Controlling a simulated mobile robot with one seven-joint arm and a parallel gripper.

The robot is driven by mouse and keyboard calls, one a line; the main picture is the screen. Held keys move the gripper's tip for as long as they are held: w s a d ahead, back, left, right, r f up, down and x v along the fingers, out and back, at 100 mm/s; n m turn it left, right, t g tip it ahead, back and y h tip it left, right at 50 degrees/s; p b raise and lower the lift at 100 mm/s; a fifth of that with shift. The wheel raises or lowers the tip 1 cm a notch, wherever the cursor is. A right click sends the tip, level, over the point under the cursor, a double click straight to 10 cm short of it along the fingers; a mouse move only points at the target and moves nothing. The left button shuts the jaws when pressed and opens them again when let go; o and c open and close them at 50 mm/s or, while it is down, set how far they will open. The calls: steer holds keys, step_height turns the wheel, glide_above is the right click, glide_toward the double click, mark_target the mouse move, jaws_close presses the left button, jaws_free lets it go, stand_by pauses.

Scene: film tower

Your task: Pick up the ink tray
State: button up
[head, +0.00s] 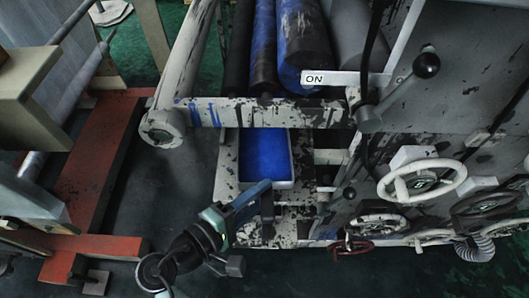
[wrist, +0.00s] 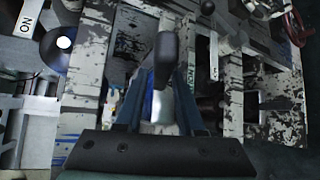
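The ink tray (head: 291,170) is a pale, rimmed tray with blue ink inside, sitting in the scuffed machine frame below the rollers in the head view. A dark handle (head: 268,212) shows at its near side. My gripper (head: 266,187) comes in from the lower left and reaches this handle. In the wrist view, the black handle (wrist: 165,50) lies between the two fingers of my gripper (wrist: 163,82). A strip of blue shows beside it. Whether the fingers press on the handle or leave a small gap is unclear. My gripper hides part of the tray in the wrist view.
A spattered crossbar (head: 250,113) and ink-stained rollers (head: 303,45) lie just beyond and above the tray. To the right are a black-knobbed lever (head: 426,66) and handwheels (head: 424,180). A red frame (head: 95,180) stands at left. Dark floor (head: 150,190) lies between.

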steer(key=shift+w+d+f, duration=0.2)
steer(key=shift+w+d, duration=0.2)
steer(key=shift+w, duration=0.05)
jaws_close()
steer(key=shift+r, duration=0.1)
stand_by(1.0)
